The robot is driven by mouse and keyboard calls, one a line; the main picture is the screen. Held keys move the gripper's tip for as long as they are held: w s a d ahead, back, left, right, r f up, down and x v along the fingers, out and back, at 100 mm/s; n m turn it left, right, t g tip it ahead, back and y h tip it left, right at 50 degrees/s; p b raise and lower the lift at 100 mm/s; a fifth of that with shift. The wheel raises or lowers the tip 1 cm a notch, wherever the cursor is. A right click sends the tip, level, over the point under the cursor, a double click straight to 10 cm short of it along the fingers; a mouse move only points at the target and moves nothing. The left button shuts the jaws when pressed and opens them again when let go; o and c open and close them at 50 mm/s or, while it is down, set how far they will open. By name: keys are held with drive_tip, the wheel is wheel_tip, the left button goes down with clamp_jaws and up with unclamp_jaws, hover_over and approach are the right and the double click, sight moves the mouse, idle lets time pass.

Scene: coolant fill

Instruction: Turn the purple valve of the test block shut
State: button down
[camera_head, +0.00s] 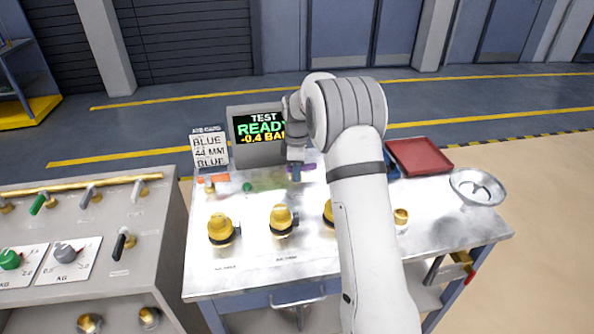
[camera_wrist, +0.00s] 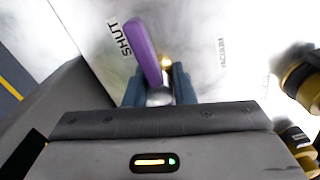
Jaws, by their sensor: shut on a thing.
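The purple valve handle (camera_wrist: 146,50) shows large in the wrist view. It runs from between my fingers up and to the left, its free end beside the printed word SHUT (camera_wrist: 125,40). My gripper (camera_wrist: 158,86) is shut on the handle near its pivot end, with one blue-grey finger on each side. In the head view my gripper (camera_head: 296,174) is at the back of the bench, and part of the purple handle (camera_head: 308,167) shows beside it. The valve body is mostly hidden by my fingers.
A display (camera_head: 259,127) reads TEST READY and -0.4 BAR. A card (camera_head: 209,150) stands left of it. Several yellow-capped fittings (camera_head: 221,228) line the bench (camera_head: 240,270). A red tray (camera_head: 420,156) and a metal bowl (camera_head: 477,188) are at the right. My arm hides part of the bench.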

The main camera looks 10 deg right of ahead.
drive_tip(key=shift+r, duration=0.1)
drive_tip(key=c, duration=1.2)
unclamp_jaws()
wheel_tip(320, 180, up, 8)
drive_tip(key=shift+f+b, duration=0.15)
drive_tip(key=shift+b, duration=0.15)
